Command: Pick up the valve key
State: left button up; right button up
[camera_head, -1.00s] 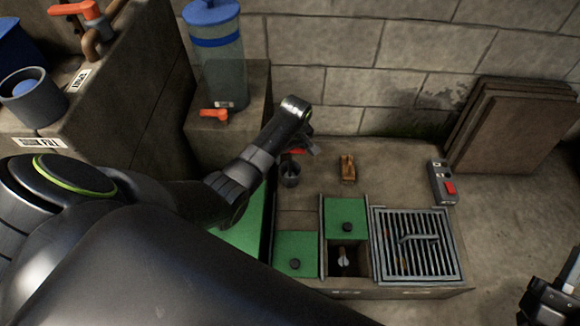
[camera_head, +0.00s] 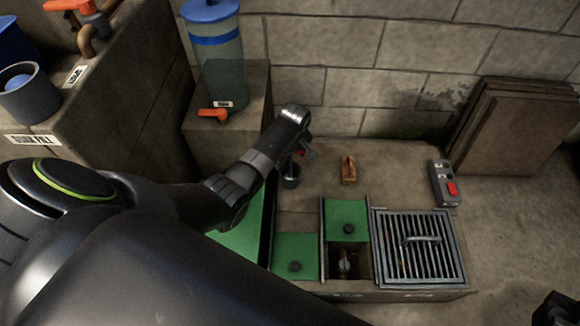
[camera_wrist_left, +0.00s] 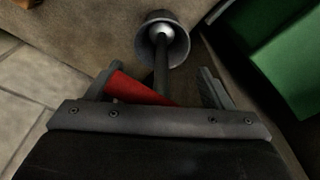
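The valve key shows a red handle (camera_wrist_left: 132,88) and a dark shaft (camera_wrist_left: 161,72) in the left wrist view. The shaft's lower end is in a grey cup (camera_wrist_left: 176,28). In the head view the cup (camera_head: 291,182) stands on the ledge, with a bit of red just above it. My left gripper (camera_wrist_left: 157,84) is open, its fingers apart on either side of the handle and shaft. Whether either finger touches the key, I cannot tell. In the head view the left gripper (camera_head: 303,150) is partly hidden by its own wrist. Only a dark piece of my right arm shows, bottom right.
Right of the cup are a small wooden block (camera_head: 348,171), green lids (camera_head: 346,212), a metal grate (camera_head: 418,250) and a grey box with a red button (camera_head: 444,184). A clear blue-lidded cylinder (camera_head: 216,60) stands behind left. The block wall closes the back.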

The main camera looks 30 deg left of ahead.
pick_arm(q)
grip_shut()
dwell(0.3)
dwell(0.3)
